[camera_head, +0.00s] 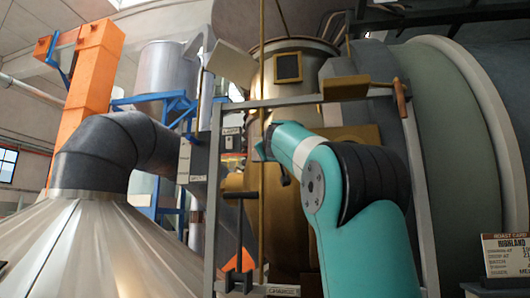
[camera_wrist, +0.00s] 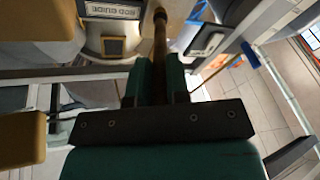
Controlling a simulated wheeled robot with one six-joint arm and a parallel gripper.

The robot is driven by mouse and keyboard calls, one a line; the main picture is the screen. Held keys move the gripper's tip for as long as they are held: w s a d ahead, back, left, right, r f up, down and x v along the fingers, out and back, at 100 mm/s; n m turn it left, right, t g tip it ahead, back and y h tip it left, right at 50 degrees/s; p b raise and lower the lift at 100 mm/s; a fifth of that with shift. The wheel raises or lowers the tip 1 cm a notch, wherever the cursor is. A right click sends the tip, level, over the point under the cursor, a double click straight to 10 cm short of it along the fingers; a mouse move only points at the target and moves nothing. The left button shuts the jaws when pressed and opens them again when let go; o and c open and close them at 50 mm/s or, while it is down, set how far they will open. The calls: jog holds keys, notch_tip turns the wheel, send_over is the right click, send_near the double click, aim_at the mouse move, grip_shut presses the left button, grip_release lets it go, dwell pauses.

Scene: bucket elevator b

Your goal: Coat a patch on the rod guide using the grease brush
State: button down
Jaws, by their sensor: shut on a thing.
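My gripper (camera_wrist: 160,78) shows in the wrist view with its two teal fingers closed on a brown handle-like shaft (camera_wrist: 159,38), which I take to be the grease brush. The shaft points away from the palm towards the top edge; I cannot make out bristles or grease. A label plate (camera_wrist: 112,11) at the upper left has upside-down lettering that seems to read ROD GUIDE. The guide's own surface and any contact with the brush are unclear. In the head view my arm reaches towards the brass vertical rod (camera_head: 262,60), and its wrist hides the fingers.
A grey metal frame (camera_head: 215,190) stands around the rod. A gold bracket with a brown handle (camera_head: 401,97) is at its upper right. A large drum (camera_head: 450,150) fills the right side; a cone hood (camera_head: 90,250) stands at left. Tiled floor (camera_wrist: 240,100) shows in the wrist view.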

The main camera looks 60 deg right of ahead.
jog(key=shift+w+a+r+p, duration=0.65)
jog(key=shift+w+a+p, duration=0.55)
jog(key=shift+w, duration=1.45)
jog(key=s+d+r+b, duration=0.1)
jog(key=s+d+b, duration=0.1)
jog(key=s, duration=0.5)
jog(key=shift+s+d+r, duration=0.15)
jog(key=shift+d+r, duration=0.05)
jog(key=shift+d, duration=0.45)
jog(key=s+a+b, duration=0.2)
jog(key=a, duration=0.3)
jog(key=shift+s+a+b, duration=0.15)
jog(key=shift+a+b, duration=0.15)
jog(key=shift+b, duration=0.1)
